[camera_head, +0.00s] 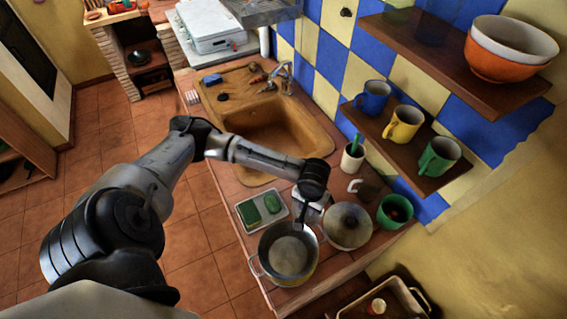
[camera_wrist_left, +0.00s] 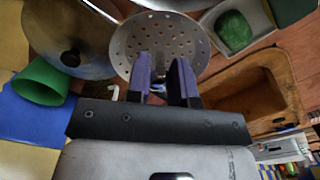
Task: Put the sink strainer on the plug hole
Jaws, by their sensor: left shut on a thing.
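A round metal disc with many holes, which looks like the sink strainer (camera_wrist_left: 160,34), shows at my left gripper's fingertips in the left wrist view. My left gripper (camera_wrist_left: 163,62) is shut on it, though the exact contact point is hard to see. In the head view my left gripper (camera_head: 309,207) is low over the counter, between the green-item tray, the pot and the lidded pan; only a pale bit of the strainer shows there. The brown sink (camera_head: 262,128) is farther back; it also shows in the wrist view (camera_wrist_left: 255,103). I cannot make out its plug hole. My right gripper is not in view.
A metal pot (camera_head: 288,262), a lidded pan (camera_head: 347,226), a tray (camera_head: 246,222) with green items and a green pot (camera_head: 394,211) crowd the near counter. A white cup (camera_head: 352,160) stands below the mug shelf (camera_head: 426,172). A faucet (camera_head: 285,75) rises behind the sink.

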